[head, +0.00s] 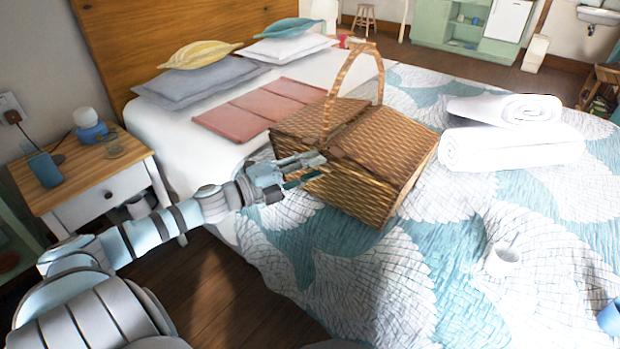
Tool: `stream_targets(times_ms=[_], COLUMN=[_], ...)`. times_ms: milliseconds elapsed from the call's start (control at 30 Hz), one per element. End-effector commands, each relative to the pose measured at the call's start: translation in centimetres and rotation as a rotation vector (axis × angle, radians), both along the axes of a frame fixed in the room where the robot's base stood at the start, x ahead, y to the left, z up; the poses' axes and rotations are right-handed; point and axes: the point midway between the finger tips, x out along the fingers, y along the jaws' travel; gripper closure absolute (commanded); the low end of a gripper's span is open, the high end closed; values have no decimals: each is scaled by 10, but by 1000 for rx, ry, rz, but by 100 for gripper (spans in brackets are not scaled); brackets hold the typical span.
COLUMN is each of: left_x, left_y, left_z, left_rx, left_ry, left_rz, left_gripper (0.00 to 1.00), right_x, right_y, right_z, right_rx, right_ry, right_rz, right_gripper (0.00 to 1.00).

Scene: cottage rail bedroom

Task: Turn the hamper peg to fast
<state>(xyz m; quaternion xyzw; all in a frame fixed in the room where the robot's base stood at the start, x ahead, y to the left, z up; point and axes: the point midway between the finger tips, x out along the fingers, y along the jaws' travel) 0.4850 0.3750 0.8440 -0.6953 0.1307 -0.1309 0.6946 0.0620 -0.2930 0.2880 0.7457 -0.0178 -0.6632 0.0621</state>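A wicker hamper (372,178) with an arched handle and a lid stands on the bed. Its lid looks shut. My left gripper (314,168) is at the hamper's front left side, close to the wicker near the lid's edge. I cannot tell whether it touches the hamper. The peg cannot be made out; the gripper may be covering it. The fingers are small in the picture, and whether they are apart or closed is unclear. My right gripper is not in view.
Rolled white towels (510,146) lie right of the hamper. A folded pink blanket (240,117) lies behind. A nightstand (100,168) stands at the left.

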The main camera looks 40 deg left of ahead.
Motion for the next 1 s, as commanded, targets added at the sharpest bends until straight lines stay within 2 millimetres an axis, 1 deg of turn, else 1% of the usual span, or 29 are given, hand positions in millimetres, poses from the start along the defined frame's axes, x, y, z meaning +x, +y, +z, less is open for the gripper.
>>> stream_targets(times_ms=[200,233,400,433,767,1000], left_x=[0,0,0,0,0,0], left_y=[0,0,0,0,0,0], left_z=[1,1,1,1,1,1], left_rx=[1,1,0,0,-15,-105], left_ry=[0,0,1,1,0,-1], left_rz=[0,0,1,1,1,3], left_gripper=[70,72,99,100,100,100], right_x=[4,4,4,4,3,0], right_y=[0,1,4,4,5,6], right_z=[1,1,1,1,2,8], right_rx=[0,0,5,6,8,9], right_ry=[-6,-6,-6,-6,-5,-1], right_rz=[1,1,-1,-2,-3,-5], right_gripper=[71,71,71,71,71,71])
